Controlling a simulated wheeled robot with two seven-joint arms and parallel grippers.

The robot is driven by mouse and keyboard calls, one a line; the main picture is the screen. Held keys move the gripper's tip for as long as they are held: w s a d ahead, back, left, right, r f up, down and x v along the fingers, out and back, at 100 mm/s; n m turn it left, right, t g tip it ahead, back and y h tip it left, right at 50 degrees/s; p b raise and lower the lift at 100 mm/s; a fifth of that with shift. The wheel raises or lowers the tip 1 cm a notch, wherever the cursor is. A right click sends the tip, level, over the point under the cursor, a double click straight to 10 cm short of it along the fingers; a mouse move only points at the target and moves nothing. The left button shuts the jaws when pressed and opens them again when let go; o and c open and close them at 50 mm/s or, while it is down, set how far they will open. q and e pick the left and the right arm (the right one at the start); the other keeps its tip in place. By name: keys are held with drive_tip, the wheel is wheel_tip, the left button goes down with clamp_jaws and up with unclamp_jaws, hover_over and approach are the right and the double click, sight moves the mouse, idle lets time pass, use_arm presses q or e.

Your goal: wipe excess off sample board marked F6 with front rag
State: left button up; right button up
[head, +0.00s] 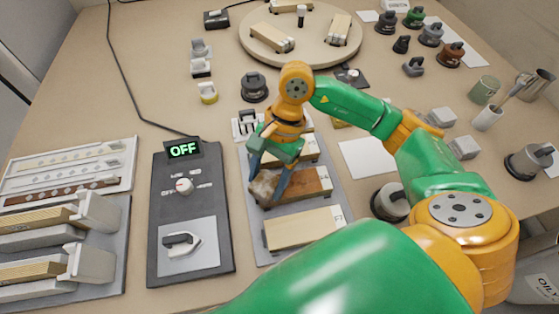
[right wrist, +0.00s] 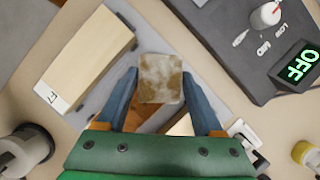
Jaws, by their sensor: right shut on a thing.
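My right gripper (head: 268,182) is shut on a folded, pale, brown-stained rag (head: 264,187). The rag is at the left end of a brown-coated sample board (head: 310,181), second from the front on a grey tray (head: 251,232). I cannot tell whether it touches the board. In the right wrist view the rag (right wrist: 160,78) sits between both fingertips, and the brown board (right wrist: 145,117) shows partly beneath. The brown board's label is not readable. My left gripper is out of view.
A dark control box (head: 190,215) reading OFF, with a tool on its pale plate, stands left of the tray. Racks of boards (head: 60,240) are at the far left. A round turntable (head: 295,40) is at the back. Several jars and cups stand right.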

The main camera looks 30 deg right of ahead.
sight(257, 183)
drive_tip(key=shift+w+a, duration=0.2)
drive_tip(key=shift+a, duration=0.3)
drive_tip(key=shift+w+a, duration=0.15)
drive_tip(key=shift+a, duration=0.3)
drive_tip(key=shift+r, duration=0.15)
wheel_tip(257, 183, up, 5)
drive_tip(key=p, duration=0.3)
drive_tip(key=shift+r, duration=0.4)
drive_tip(key=shift+r+p, duration=0.95)
drive_tip(key=shift+r, duration=0.65)
drive_tip(key=shift+f, duration=0.1)
